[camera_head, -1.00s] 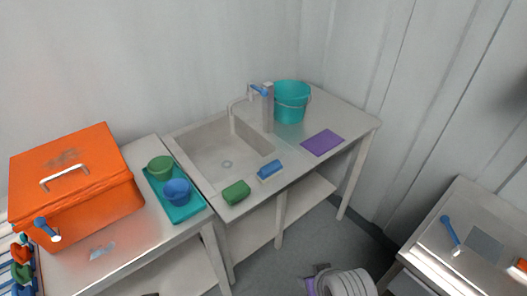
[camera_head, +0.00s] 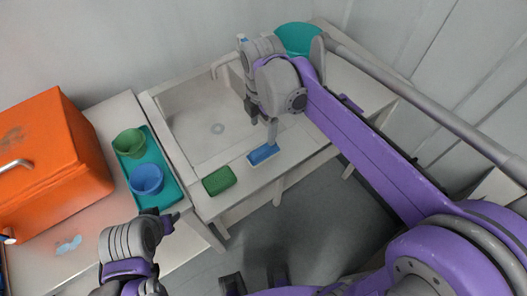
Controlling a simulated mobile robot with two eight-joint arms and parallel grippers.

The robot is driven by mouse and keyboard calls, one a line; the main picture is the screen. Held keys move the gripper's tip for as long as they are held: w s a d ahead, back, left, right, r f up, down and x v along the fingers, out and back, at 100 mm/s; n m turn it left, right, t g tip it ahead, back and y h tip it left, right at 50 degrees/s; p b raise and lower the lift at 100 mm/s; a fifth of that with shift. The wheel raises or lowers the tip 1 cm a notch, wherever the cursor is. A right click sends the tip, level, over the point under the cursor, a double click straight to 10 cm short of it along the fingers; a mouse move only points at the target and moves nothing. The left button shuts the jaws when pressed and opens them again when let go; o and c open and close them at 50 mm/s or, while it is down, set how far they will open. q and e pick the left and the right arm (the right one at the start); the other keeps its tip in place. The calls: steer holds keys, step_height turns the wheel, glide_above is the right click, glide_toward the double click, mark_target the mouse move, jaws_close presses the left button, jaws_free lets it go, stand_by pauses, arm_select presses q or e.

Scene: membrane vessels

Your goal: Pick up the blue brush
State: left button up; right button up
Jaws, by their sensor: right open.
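The blue brush (camera_head: 263,154) lies on the front rim of the sink counter, a small blue block with a pale edge. My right gripper (camera_head: 262,125) reaches in from the right and hangs just above and behind the brush, pointing down. Its jaws are open, and one finger comes down close to the brush's back edge; I cannot tell whether it touches. My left gripper (camera_head: 166,219) is at the lower left, in front of the teal tray and well away from the brush. Its jaw gap is not clear.
A green block (camera_head: 219,180) lies left of the brush, near the sink basin (camera_head: 200,128). A teal tray (camera_head: 174,190) holds a green cup (camera_head: 129,143) and a blue cup (camera_head: 146,180). An orange box (camera_head: 60,160) stands left. A teal bucket (camera_head: 298,38) is partly hidden behind my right arm.

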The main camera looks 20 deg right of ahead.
mark_target(264, 148)
steer(key=f, duration=0.6)
steer(key=s+f, duration=0.1)
steer(key=f, duration=0.3)
steer(key=shift+a, duration=0.1)
jaws_close()
